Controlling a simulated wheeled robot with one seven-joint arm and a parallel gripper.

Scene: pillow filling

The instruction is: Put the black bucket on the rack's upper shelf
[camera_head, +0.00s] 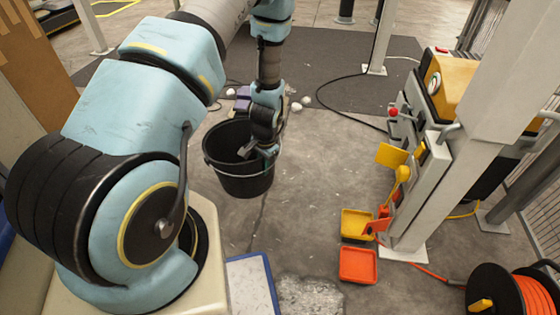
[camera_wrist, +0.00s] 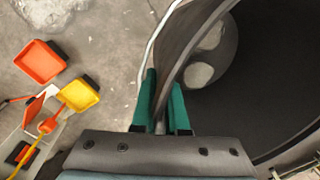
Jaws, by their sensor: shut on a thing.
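The black bucket (camera_head: 239,180) is in the middle of the head view, upright, over the grey concrete floor. I cannot tell whether its base touches the floor. My gripper (camera_head: 262,153) is at the bucket's right rim, pointing down. In the wrist view my gripper (camera_wrist: 162,115) has its two green fingers on either side of the wall of the bucket (camera_wrist: 250,85), shut on the rim. Pale round patches show inside the bucket. I cannot make out the rack's upper shelf in either view.
An orange tray (camera_head: 358,265) and a yellow tray (camera_head: 356,223) lie on the floor to the right, beside a white post and a yellow-topped machine (camera_head: 447,85). An orange cable reel (camera_head: 505,290) stands at the lower right. White lumps (camera_head: 297,106) lie behind the bucket.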

